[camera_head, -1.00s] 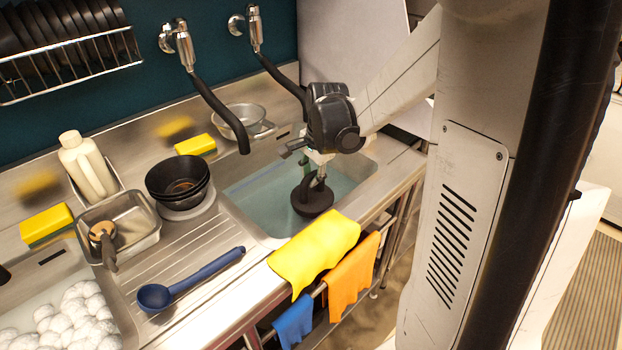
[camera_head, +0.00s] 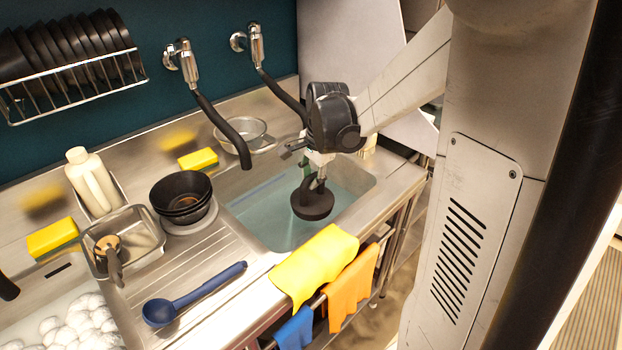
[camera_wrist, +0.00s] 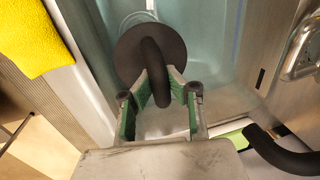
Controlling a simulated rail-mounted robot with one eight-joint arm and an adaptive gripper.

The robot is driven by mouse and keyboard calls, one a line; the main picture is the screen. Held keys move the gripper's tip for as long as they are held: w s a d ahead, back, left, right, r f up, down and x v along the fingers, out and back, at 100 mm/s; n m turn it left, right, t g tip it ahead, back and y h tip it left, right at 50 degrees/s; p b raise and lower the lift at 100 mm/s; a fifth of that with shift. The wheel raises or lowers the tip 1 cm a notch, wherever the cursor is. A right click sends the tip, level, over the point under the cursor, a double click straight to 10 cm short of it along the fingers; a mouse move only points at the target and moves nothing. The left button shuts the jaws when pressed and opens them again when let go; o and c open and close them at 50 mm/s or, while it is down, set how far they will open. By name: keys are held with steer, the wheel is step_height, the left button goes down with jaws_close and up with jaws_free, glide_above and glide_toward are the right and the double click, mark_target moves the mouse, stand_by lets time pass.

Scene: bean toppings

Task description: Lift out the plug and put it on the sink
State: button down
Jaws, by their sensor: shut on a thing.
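The plug (camera_head: 312,204) is a dark round disc with a curved handle. My gripper (camera_head: 318,178) is shut on its handle and holds it over the right sink basin (camera_head: 250,215), which has water in it. In the wrist view the plug (camera_wrist: 136,55) hangs beyond the green-padded fingers of my gripper (camera_wrist: 157,95), with the handle between them. A pale ring shows in the basin behind the disc. The metal sink top (camera_head: 205,245) lies to the left of the basin.
A yellow cloth (camera_head: 312,265) covers part of the front edge. Black bowls (camera_head: 181,193), a blue ladle (camera_head: 195,295) and a metal tray (camera_head: 140,235) stand left of the basin. Black hoses (camera_head: 225,130) hang behind it. A strainer (camera_head: 250,133) stands at the back.

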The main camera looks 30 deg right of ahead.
step_height(320, 180, up, 9)
steer(key=p, duration=0.5)
steer(key=shift+f+p, duration=0.1)
steer(key=shift+p, duration=0.25)
steer(key=shift+f, duration=0.1)
steer(key=shift+d, duration=0.1)
